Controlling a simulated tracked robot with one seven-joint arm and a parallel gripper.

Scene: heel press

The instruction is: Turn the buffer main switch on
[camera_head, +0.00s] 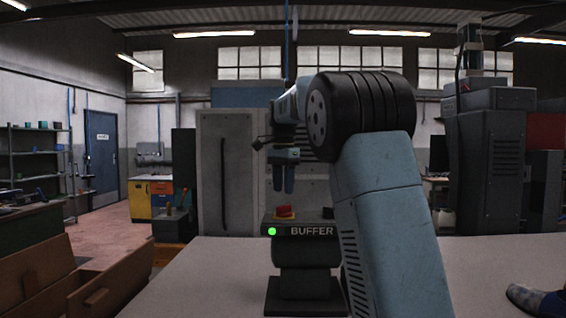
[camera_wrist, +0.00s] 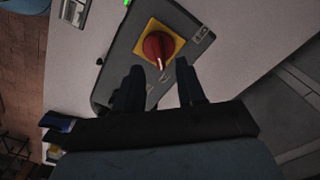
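The buffer (camera_head: 304,255) stands on the table in the head view, with a lit green lamp on its front beside the word BUFFER. Its main switch (camera_head: 284,212) is a red rotary knob on a yellow plate on top. In the wrist view the red knob (camera_wrist: 158,48) has a white mark pointing down toward my fingers. My gripper (camera_head: 284,190) hangs above the switch, fingers pointing down, apart from it. In the wrist view the fingers (camera_wrist: 160,85) are spread with a gap between them and nothing held; the knob shows just beyond the gap.
A dark knob (camera_head: 328,213) sits right of the switch on the buffer top. The pale table (camera_head: 220,270) is clear around the buffer's left side. Wooden bins (camera_head: 110,285) stand at the lower left. A shoe (camera_head: 535,299) lies at the right edge.

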